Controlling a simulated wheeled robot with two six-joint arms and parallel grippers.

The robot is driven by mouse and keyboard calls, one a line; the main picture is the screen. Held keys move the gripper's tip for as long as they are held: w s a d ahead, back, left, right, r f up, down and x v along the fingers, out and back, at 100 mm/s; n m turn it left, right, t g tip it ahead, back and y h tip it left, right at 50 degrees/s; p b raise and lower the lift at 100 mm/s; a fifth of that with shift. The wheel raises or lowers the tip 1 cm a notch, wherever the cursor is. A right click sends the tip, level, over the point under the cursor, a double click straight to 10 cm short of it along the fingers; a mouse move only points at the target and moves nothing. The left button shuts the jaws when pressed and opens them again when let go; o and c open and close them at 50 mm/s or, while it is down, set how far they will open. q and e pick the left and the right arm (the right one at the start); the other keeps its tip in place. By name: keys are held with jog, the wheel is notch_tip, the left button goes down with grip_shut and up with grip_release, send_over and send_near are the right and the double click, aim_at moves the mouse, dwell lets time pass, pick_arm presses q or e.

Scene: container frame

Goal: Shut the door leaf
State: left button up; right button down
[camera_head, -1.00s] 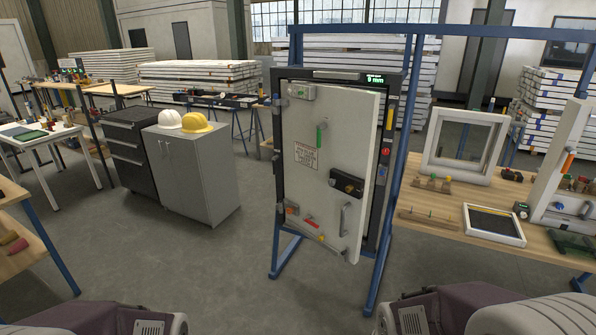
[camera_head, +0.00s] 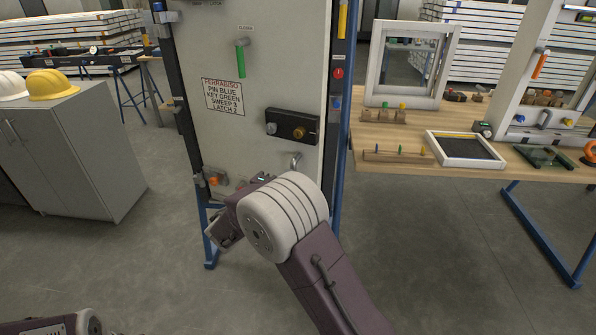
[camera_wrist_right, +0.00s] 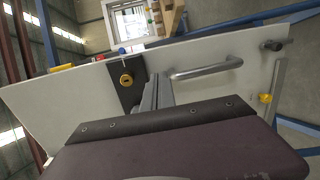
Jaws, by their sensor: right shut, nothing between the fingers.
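The pale door leaf (camera_head: 225,100) stands in a dark upright frame (camera_head: 335,120) in the head view. It bears a green pin (camera_head: 240,60), a printed notice (camera_head: 224,97), a black lock box (camera_head: 292,126) and a grey bar handle (camera_head: 295,160). I cannot tell how wide any gap at its right edge is. My right arm covers its lower part. The leaf also shows slanted in the right wrist view (camera_wrist_right: 80,90), with its handle (camera_wrist_right: 205,68). My right gripper (camera_wrist_right: 155,92) is shut and empty, close beside the handle and lock box; contact is unclear. My left gripper is out of view.
A workbench (camera_head: 400,135) with a white window frame (camera_head: 410,65) and small parts stands to the right. A grey cabinet (camera_head: 80,160) with a yellow helmet (camera_head: 52,85) stands to the left. Open floor lies between cabinet and door stand.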

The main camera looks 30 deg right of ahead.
jog(key=w+a+t, duration=0.1)
jog(key=w+a, duration=0.1)
send_near(299, 148)
jog(key=shift+t, duration=0.3)
jog(key=w+d, duration=0.1)
jog(key=d, duration=0.1)
jog(key=w+d+r, duration=0.1)
jog(key=d, duration=0.1)
jog(key=w+d, duration=0.1)
jog(key=d, duration=0.1)
jog(key=shift+d+r, duration=0.15)
jog(key=shift+r, duration=0.25)
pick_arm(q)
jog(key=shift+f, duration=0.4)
